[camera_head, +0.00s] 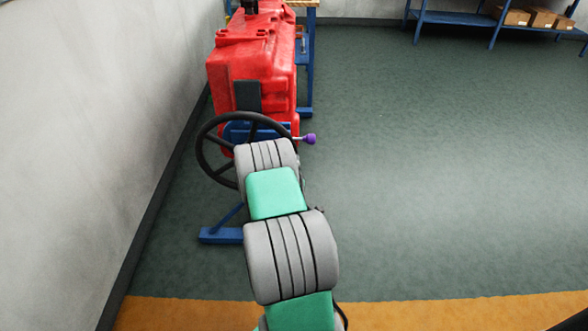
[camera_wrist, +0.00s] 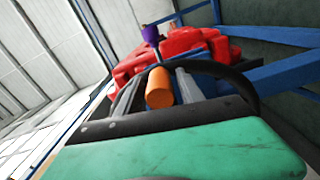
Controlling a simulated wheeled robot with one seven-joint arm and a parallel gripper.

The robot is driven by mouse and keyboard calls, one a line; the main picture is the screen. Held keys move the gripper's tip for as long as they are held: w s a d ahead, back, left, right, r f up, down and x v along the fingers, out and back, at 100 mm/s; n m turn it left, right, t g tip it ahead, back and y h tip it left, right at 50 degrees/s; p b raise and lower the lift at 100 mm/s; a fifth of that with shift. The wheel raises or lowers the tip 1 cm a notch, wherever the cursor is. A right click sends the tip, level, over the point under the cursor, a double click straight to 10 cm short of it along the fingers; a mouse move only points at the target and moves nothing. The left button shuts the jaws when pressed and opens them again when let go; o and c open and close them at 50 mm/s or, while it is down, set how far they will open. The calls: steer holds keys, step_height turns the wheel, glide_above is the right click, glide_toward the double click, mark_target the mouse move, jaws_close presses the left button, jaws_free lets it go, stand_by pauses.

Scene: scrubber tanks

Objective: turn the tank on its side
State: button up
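The red tank (camera_head: 250,65) lies ahead of my arm on a blue stand (camera_head: 222,235). A black handwheel (camera_head: 202,150) stands at its near end, with a purple knob (camera_head: 309,139) at its right. In the wrist view the red tank (camera_wrist: 190,42), the purple knob (camera_wrist: 151,34) and part of the wheel's rim (camera_wrist: 240,80) show. My gripper (camera_wrist: 160,72) is open at the wheel. An orange cylindrical handle (camera_wrist: 159,90) shows between its grey fingers, with narrow gaps on both sides. The head view hides my fingers behind my arm.
A pale wall (camera_head: 90,130) runs close along the left. A blue shelf (camera_head: 460,20) with cardboard boxes (camera_head: 541,17) stands at the back right. The green floor (camera_head: 430,170) to the right is clear, with an orange strip (camera_head: 440,312) in front.

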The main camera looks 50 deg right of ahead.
steer(key=shift+o, duration=0.4)
steer(key=shift+s, duration=0.1)
steer(key=shift+s+a+f, duration=0.1)
steer(key=shift+s+a, duration=0.05)
steer(key=shift+a, duration=0.05)
steer(key=b+v, duration=0.3)
steer(key=v, duration=0.4)
